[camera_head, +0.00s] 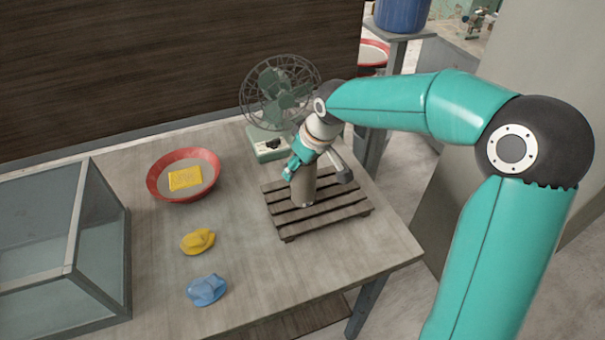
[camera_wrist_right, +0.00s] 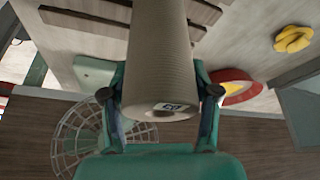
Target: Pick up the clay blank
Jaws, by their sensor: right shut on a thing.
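The clay blank (camera_head: 304,187) is a grey-brown cylinder standing upright at the wooden slatted rack (camera_head: 345,207). It fills the middle of the right wrist view (camera_wrist_right: 160,55), with a small printed label near its end. My right gripper (camera_head: 302,168) is around the upper part of the blank, with one finger on each side, shut on it. Whether the blank's lower end touches the slats is hard to tell. My left gripper is not in view.
A green fan (camera_head: 281,92) stands close behind the rack. A red-rimmed bowl (camera_head: 158,190) holding a yellow sponge (camera_head: 185,178) is to the left. Yellow (camera_head: 197,241) and blue (camera_head: 206,290) lumps lie in front. A glass case (camera_head: 40,230) stands at far left.

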